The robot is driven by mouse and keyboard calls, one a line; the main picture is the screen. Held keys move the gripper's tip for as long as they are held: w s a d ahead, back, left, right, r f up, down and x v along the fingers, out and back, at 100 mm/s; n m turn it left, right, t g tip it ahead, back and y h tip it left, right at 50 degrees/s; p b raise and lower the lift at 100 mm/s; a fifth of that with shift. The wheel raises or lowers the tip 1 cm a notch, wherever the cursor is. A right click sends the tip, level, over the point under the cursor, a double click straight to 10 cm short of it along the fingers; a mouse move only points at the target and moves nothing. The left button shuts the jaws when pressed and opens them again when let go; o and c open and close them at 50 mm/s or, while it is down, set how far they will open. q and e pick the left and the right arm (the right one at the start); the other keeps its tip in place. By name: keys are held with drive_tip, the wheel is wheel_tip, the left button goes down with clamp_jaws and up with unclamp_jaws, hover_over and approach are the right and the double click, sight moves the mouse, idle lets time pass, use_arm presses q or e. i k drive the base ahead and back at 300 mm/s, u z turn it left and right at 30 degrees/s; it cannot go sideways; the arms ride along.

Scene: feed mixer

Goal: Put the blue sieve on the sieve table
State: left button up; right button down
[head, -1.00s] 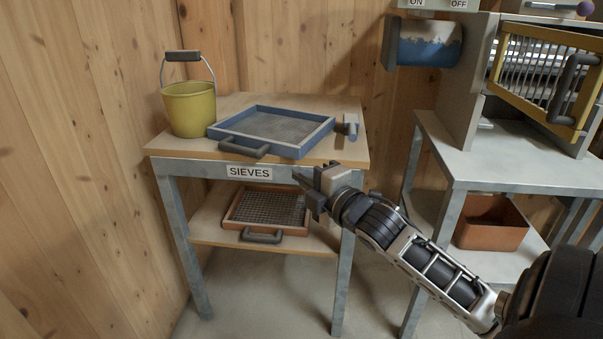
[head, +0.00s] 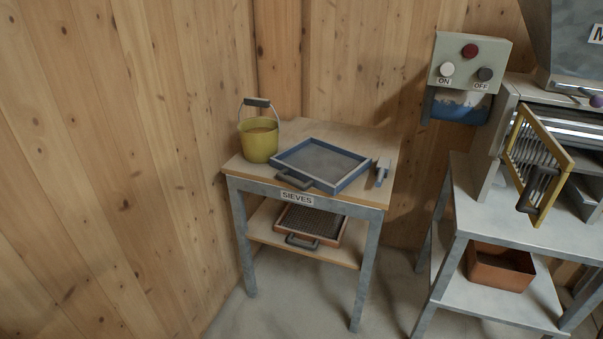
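The blue sieve (head: 322,163), a square blue frame with grey mesh and a dark handle, lies flat on the top of the sieve table (head: 350,133). Its handle points to the front left, near the table's front edge. The table has a wooden top, grey metal legs and a "SIEVES" label on its front. Neither of my grippers shows in the head view, and nothing touches the blue sieve.
A yellow bucket (head: 258,146) stands left of the sieve, a small grey tool (head: 383,170) right of it. An orange sieve (head: 310,225) lies on the lower shelf. At right is the machine with an open yellow-framed grille (head: 537,163), a control box (head: 468,64) and an orange bin (head: 500,267).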

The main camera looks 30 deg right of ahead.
sight(323, 165)
drive_tip(key=k, duration=1.25)
drive_tip(key=z, duration=1)
drive_tip(key=i, duration=2.1)
drive_tip(key=u, duration=0.65)
